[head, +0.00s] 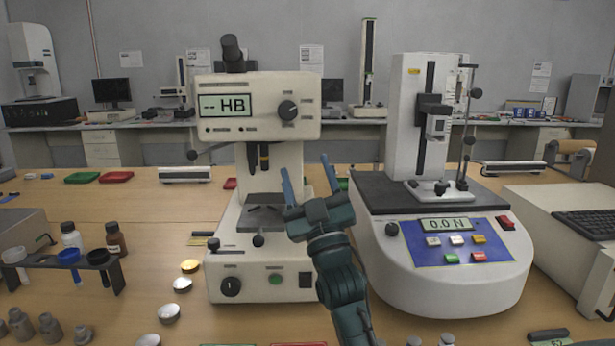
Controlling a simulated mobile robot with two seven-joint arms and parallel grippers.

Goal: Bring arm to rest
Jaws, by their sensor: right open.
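My right gripper (308,186) is open and empty. Its dark teal arm rises from the bottom of the head view, and its two blue fingers point up and stand apart. In the picture it overlaps the right front of the hardness tester (262,104), a cream machine with "-- HB" on its display. I cannot tell whether the gripper touches the tester. The force tester (445,264), with "0.0 N" on its panel, stands just right of the arm. My left gripper is not in view.
Several round metal samples (182,285) lie before the hardness tester. Red (116,177) and green (82,177) trays lie at the back left. A keyboard (587,224) is at the right.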

